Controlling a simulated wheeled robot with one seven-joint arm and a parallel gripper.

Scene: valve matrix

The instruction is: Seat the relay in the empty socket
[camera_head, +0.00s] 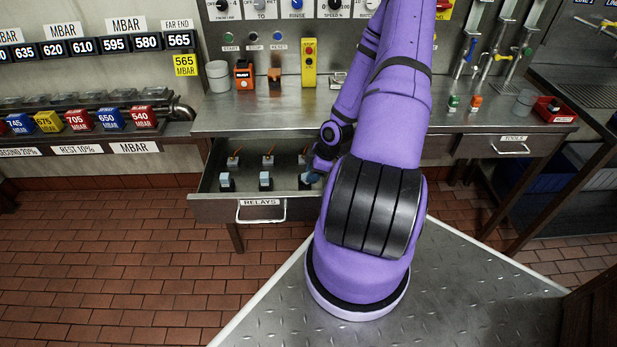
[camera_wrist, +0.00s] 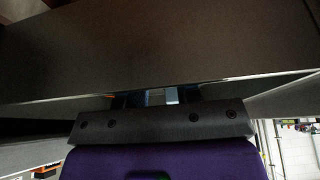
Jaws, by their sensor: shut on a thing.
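The open drawer labelled RELAYS (camera_head: 210,208) holds several small relays in two rows. The back row has orange tops, such as the back left relay (camera_head: 234,158). The front row has pale blue tops, such as the middle one (camera_head: 265,181) and the left one (camera_head: 226,180). My gripper (camera_head: 311,176) is down inside the drawer at the front right, shut on a pale blue relay (camera_head: 306,182) that it partly hides. In the wrist view, my gripper (camera_wrist: 160,98) shows a pale blue piece between its dark fingers. I cannot clearly identify the empty socket.
The steel counter (camera_head: 225,115) above the drawer carries an orange unit (camera_head: 243,75), a small brown-orange block (camera_head: 275,77), a yellow button box (camera_head: 309,62) and a pale cup (camera_head: 218,76). The drawer front is close to my gripper. A TOOLS drawer (camera_head: 490,147) is closed at right.

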